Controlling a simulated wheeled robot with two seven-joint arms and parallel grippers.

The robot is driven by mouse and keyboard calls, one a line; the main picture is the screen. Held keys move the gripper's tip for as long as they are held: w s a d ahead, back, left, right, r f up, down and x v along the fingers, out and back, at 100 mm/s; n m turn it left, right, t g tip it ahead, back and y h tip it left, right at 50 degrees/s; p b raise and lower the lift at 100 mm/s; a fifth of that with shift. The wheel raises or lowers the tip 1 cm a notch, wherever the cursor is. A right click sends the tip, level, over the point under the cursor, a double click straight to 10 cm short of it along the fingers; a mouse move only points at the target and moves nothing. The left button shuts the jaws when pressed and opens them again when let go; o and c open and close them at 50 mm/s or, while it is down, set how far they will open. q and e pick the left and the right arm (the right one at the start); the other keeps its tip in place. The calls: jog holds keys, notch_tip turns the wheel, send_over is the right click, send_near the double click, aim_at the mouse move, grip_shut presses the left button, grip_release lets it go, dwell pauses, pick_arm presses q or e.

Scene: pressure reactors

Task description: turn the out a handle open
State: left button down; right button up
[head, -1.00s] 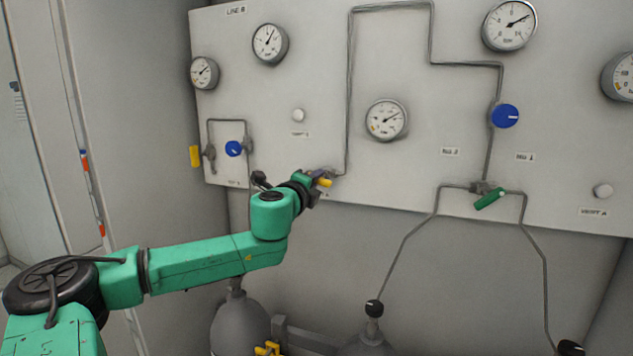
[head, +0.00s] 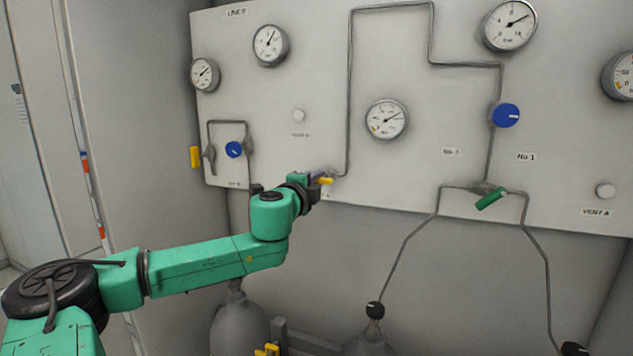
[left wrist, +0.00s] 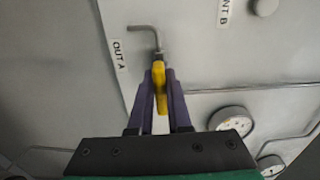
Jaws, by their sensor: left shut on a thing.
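The OUT A handle is yellow (left wrist: 160,85) and sits on a bent metal pipe (left wrist: 146,29) by the "OUT A" label (left wrist: 119,55) in the left wrist view. My left gripper (left wrist: 163,88) has its two purple fingers on either side of the yellow handle and is shut on it. The fingers and wrist partly hide the valve there. My right gripper is not in view.
The grey panel (head: 400,170) carries several gauges, blue knobs (head: 505,116) and a green handle (head: 491,200) to the right. Thin pipes run across and below it. Grey cylinders (head: 238,325) stand under the panel. A wall (head: 140,120) lies to the left.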

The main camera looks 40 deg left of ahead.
pick_arm(q)
jog(key=c, duration=0.9)
grip_release()
jog(key=shift+o, duration=0.2)
jog(key=shift+s+f+b, duration=0.1)
jog(key=shift+s+b, duration=0.4)
jog(key=shift+b, duration=0.05)
jog(key=b+v, duration=0.8)
jog(key=v, duration=0.5)
jog(key=shift+s+d, duration=0.25)
